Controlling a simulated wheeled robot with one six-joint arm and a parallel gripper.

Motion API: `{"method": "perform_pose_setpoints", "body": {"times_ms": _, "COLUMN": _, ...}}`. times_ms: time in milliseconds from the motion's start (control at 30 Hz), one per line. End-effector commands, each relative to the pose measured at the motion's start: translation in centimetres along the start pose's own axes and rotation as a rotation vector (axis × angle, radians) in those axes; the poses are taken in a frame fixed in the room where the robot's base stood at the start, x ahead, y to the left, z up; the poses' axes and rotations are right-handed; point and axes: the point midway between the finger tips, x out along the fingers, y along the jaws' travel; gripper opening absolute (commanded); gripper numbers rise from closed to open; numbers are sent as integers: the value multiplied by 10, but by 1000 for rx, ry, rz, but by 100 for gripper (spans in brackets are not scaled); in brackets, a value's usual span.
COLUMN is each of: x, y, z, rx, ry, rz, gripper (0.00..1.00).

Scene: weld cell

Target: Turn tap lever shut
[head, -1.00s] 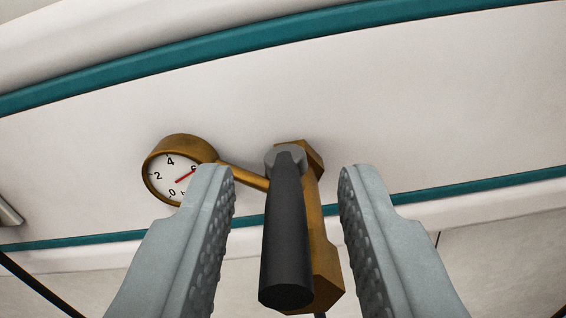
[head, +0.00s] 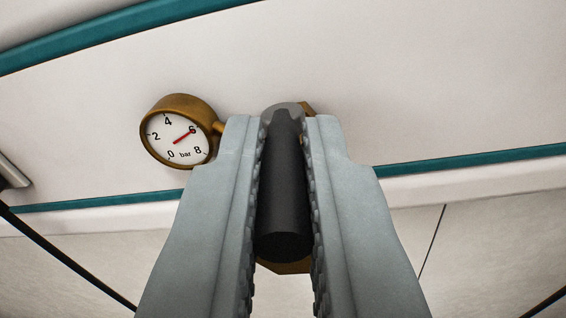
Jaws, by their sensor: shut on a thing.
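The tap lever (head: 284,190) is a dark grey handle in the middle of the head view, its free end toward me. My gripper (head: 284,125) is shut on it, with one ridged grey finger against each side. The brass tap body (head: 285,267) is mostly hidden behind the lever and fingers; only small parts show above and below. A brass-rimmed pressure gauge (head: 180,132) sits to the left of the lever, its red needle near 6 bar.
A white panel (head: 420,80) with teal stripes (head: 470,160) lies behind the tap. A grey metal part (head: 12,172) shows at the left edge, and a dark cable or rod (head: 70,262) runs across the lower left. The room right of my gripper looks clear.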

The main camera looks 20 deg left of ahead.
Motion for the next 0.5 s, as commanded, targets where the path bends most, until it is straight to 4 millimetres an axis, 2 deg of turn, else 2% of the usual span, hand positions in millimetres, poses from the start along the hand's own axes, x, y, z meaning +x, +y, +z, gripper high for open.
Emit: {"method": "perform_pose_setpoints", "body": {"times_ms": 500, "x": 1, "y": 9, "z": -2, "rx": 2, "ry": -34, "rz": -168, "gripper": 0}}
